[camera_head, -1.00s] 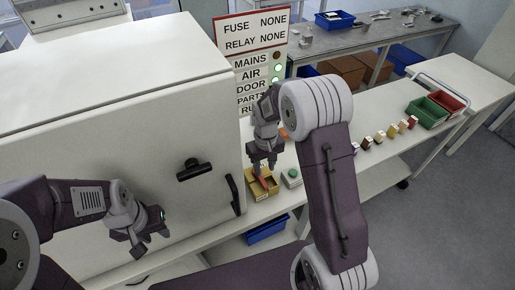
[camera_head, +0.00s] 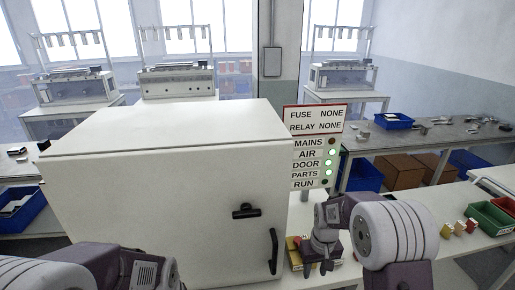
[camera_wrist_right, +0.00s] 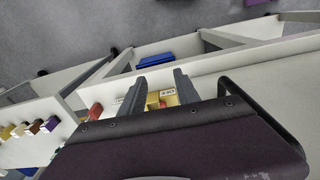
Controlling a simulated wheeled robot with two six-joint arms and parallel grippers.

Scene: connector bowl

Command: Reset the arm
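My right gripper (camera_head: 318,269) hangs in front of a yellow box (camera_head: 292,254) on the bench, right of the white cabinet (camera_head: 160,190). In the right wrist view its two fingers (camera_wrist_right: 160,88) are apart. The yellow box, with a white label and something red in it, shows beyond them (camera_wrist_right: 168,98). I see nothing held between the fingers. My left arm is at the bottom left of the head view, and its gripper is out of frame.
A status sign (camera_head: 316,120) reads FUSE NONE and RELAY NONE; its AIR, DOOR and PARTS lamps are lit. The cabinet's black handle (camera_head: 273,251) is left of the box. Small coloured blocks (camera_head: 459,228) and a green bin (camera_head: 490,218) stand at the right.

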